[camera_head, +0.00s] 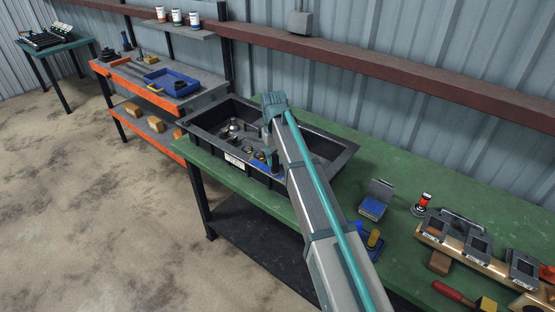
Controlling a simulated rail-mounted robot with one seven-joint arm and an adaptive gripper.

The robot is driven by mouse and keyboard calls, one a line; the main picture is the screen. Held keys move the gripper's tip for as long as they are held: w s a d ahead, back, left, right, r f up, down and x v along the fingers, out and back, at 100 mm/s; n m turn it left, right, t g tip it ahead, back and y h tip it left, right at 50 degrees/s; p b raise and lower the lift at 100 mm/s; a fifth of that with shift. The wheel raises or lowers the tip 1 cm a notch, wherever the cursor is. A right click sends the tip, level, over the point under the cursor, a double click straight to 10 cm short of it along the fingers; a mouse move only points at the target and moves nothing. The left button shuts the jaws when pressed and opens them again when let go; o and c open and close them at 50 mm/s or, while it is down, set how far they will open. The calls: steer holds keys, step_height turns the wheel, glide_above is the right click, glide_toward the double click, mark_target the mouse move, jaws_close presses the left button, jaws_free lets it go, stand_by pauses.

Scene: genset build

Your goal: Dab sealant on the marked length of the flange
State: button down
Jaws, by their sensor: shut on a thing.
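My arm reaches from the bottom edge up to a black bin (341,160) on the green bench. Its wrist bends down there, and my gripper (268,150) is low inside the bin, small and partly hidden by the arm. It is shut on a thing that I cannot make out. Several dark and metallic parts lie in the bin. A tan beam (496,270) with grey square-framed blocks lies at the right; I cannot tell whether it is the flange, and no marked length is clear. A small open box with blue inside (372,208) stands right of the arm.
A red-and-black canister (422,203) and a red-handled tool (452,294) are on the bench (400,165). A yellow-topped piece (374,239) is beside the arm. An orange-edged bench (150,92) with a blue tray (171,83) stands behind.

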steer(key=shift+s+d, duration=0.1)
steer(key=shift+s+d, duration=0.5)
steer(key=shift+d, duration=0.3)
steer(key=shift+s+d+f, duration=0.1)
steer(key=shift+s+d, duration=0.45)
steer(key=shift+d, duration=0.2)
steer(key=shift+p, duration=0.3)
step_height(320, 180, up, 7)
steer(key=p, duration=0.1)
steer(key=shift+w, duration=0.1)
